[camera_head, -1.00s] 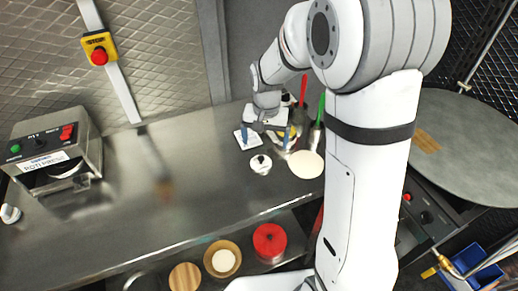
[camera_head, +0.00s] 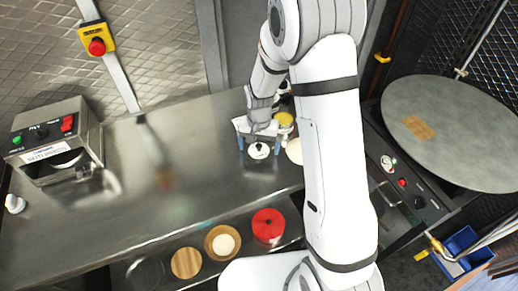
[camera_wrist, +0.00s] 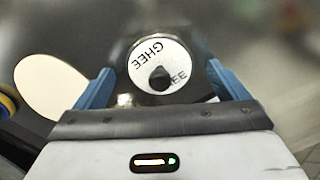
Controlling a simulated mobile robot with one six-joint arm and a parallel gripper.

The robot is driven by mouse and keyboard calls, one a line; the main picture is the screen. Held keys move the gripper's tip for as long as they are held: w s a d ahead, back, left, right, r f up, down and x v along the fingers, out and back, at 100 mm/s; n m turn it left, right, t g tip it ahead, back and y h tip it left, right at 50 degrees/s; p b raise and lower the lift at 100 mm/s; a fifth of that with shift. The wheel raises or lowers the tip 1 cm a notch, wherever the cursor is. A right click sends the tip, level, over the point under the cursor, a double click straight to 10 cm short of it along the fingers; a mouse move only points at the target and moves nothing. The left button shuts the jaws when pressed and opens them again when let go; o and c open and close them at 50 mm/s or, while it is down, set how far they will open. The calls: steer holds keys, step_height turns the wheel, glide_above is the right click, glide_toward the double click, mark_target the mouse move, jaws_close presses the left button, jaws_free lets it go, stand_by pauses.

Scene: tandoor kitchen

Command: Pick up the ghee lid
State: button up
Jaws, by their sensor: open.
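The ghee lid (camera_wrist: 150,52) is a round white disc printed GHEE, with a black knob, in the upper middle of the wrist view. In the head view the lid (camera_head: 259,151) lies at the counter's right part, just below my gripper. My gripper (camera_wrist: 162,70) is open, with one blue finger on each side of the lid and visible gaps between. In the head view my gripper (camera_head: 259,147) points down over the lid. Whether the lid sits on a container is unclear.
A pale flat disc (camera_wrist: 50,86) lies close left of my gripper in the wrist view. A yellow-topped container (camera_head: 284,119) stands behind it in the head view. The roti press (camera_head: 53,145) is far left. The middle of the steel counter (camera_head: 120,215) is clear.

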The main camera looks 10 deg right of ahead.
steer(key=shift+c, duration=0.3)
steer(key=c, duration=1)
